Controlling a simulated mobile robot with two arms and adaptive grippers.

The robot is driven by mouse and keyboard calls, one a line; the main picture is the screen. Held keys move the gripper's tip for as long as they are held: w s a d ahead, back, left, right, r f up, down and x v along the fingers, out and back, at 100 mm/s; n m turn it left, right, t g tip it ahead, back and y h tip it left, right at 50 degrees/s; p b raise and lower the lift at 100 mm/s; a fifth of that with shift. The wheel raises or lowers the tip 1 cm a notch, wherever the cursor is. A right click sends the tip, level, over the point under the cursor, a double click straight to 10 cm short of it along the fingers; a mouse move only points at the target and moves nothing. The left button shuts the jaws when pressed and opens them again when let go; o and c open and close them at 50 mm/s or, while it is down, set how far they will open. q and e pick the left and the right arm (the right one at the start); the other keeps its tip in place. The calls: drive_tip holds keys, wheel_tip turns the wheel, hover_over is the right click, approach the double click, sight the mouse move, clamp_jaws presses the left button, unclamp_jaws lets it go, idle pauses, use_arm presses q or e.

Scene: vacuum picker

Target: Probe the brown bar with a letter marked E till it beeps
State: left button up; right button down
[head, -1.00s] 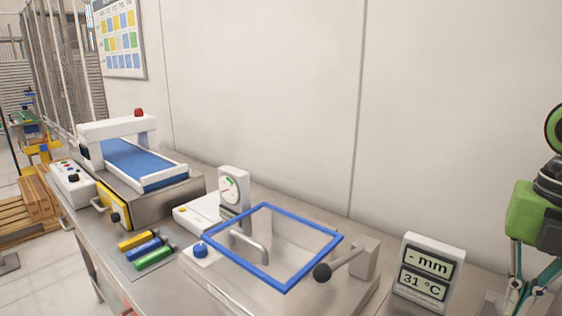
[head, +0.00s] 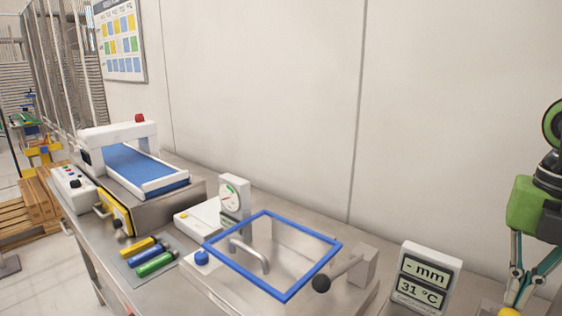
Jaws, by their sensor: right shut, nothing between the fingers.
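No brown bar marked E shows in the head view. My right gripper (head: 530,297) is at the lower right edge, green-bodied, with its fingers pointing down. It is shut, and its fingertips are close to the bottom edge of the picture. A small yellow rounded thing (head: 508,311) shows just beside the fingers, cut off by the bottom edge; I cannot tell what it is. A white display (head: 430,257) left of the gripper reads "- mm" and "31 °C". My left gripper is not in view.
A blue frame (head: 317,271) surrounds a clear lid on a steel box, with a black-knobbed lever (head: 321,284). A dial gauge (head: 234,196) stands behind. Yellow, blue and green handled tools (head: 157,264) lie left. A blue-belt conveyor (head: 140,165) stands further back.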

drive_tip(key=shift+w+d+r+p, duration=0.75)
drive_tip(key=shift+w+r+p, duration=0.2)
drive_tip(key=shift+p, duration=0.25)
drive_tip(key=shift+w+d+r, duration=0.15)
drive_tip(key=shift+w+d, duration=0.1)
drive_tip(key=w+d+p, duration=0.1)
drive_tip(key=w+d+r+p, duration=0.1)
drive_tip(key=p, duration=0.1)
drive_tip(key=shift+w+d+r, duration=0.15)
drive_tip(key=shift+w+r, duration=0.1)
drive_tip(key=shift+w, duration=0.1)
